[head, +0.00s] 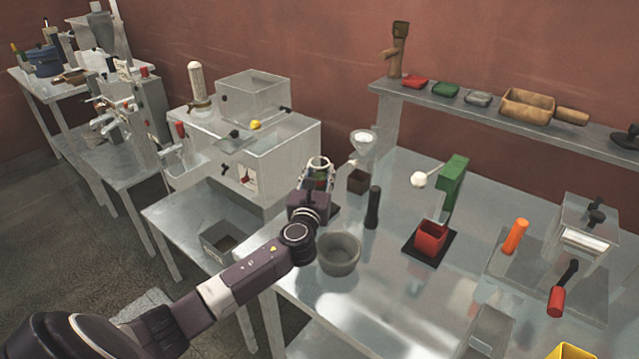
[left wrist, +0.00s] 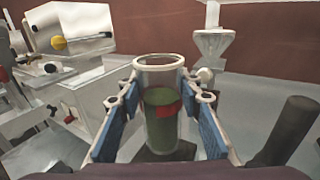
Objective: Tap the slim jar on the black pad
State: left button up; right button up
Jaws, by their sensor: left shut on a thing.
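The slim jar (head: 320,178) is clear glass, with green powder in its lower part and a red patch on its side. It stands upright in my left gripper (head: 317,184), which is shut on it. In the left wrist view the jar (left wrist: 160,107) sits between the blue-padded fingers. A black pad (head: 331,214) shows partly behind the gripper in the head view; a dark patch of it (left wrist: 183,152) shows below the jar in the left wrist view. I cannot tell whether the jar touches it. My right gripper is not in view.
A grey bowl (head: 339,255) and a black cylinder (head: 373,208) stand close to my left gripper. A funnel (head: 363,143) stands behind, above a dark box (head: 359,182). The white machine (head: 245,150) is at the left.

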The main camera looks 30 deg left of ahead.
aim_at(318, 187)
pick_arm(q)
jog(key=shift+f, duration=0.1)
jog(key=shift+f+b, duration=1.2)
jog(key=shift+f, duration=0.3)
jog(key=shift+r, duration=0.25)
jog(key=shift+r+p, duration=0.1)
jog(key=shift+p, duration=0.2)
notch_tip(318, 187, up, 3)
jog(key=p, duration=0.2)
jog(key=shift+p, duration=0.4)
jog(key=shift+f, duration=0.25)
jog(key=shift+r, duration=0.1)
